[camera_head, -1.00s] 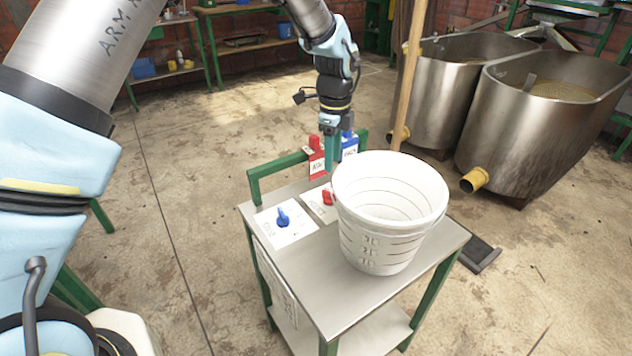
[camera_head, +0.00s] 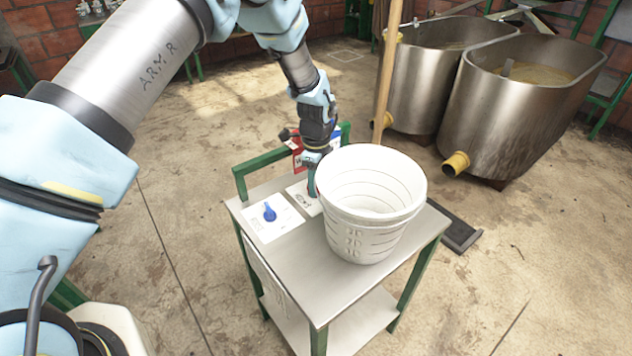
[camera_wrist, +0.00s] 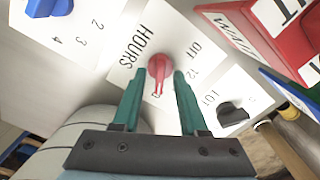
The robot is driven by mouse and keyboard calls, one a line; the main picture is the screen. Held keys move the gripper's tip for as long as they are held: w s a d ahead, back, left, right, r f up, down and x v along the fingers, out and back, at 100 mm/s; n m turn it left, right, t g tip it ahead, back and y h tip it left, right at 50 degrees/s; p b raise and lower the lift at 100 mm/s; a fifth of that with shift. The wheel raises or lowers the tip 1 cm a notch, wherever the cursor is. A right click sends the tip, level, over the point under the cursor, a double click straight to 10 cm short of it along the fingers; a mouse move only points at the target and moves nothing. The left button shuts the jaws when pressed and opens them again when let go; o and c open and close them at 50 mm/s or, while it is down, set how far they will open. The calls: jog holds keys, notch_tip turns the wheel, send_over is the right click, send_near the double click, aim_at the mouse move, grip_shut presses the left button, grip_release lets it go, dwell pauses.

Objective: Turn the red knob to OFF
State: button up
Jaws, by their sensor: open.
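The red knob (camera_wrist: 159,68) sits on a white panel marked HOURS (camera_wrist: 143,48), with OFF and numbers printed around it, in the wrist view. Its pointer is toward the bottom of that view, near a small mark; OFF is printed at its upper right. My gripper (camera_wrist: 158,78) is open, with one green finger on each side of the knob. Small gaps seem to remain between fingers and knob. In the head view my gripper (camera_head: 312,190) is low over the cart behind the white bucket (camera_head: 360,230), and the knob is hidden.
A blue knob (camera_head: 269,212) is on a panel to the left on the cart (camera_head: 290,285). A black knob (camera_wrist: 232,113) and red box (camera_wrist: 270,35) are at the right in the wrist view. The bucket stands close beside my gripper. Steel tanks (camera_head: 500,120) stand behind.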

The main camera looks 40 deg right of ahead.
grip_shut()
jog(key=shift+n, duration=0.3)
dwell(0.5)
jog(key=n+b, duration=0.2)
jog(key=n, duration=0.1)
jog(key=shift+w+d+f+b, duration=0.1)
jog(key=shift+f+b, duration=0.05)
jog(key=shift+b, duration=0.2)
jog(key=n+b, duration=0.2)
jog(key=n, duration=0.4)
jog(key=shift+w, duration=0.1)
jog(key=n+b, duration=0.2)
jog(key=n, duration=0.4)
jog(key=shift+w, duration=0.15)
jog(key=n, duration=0.6)
jog(key=shift+w+n, duration=0.15)
jog(key=shift+n, duration=0.25)
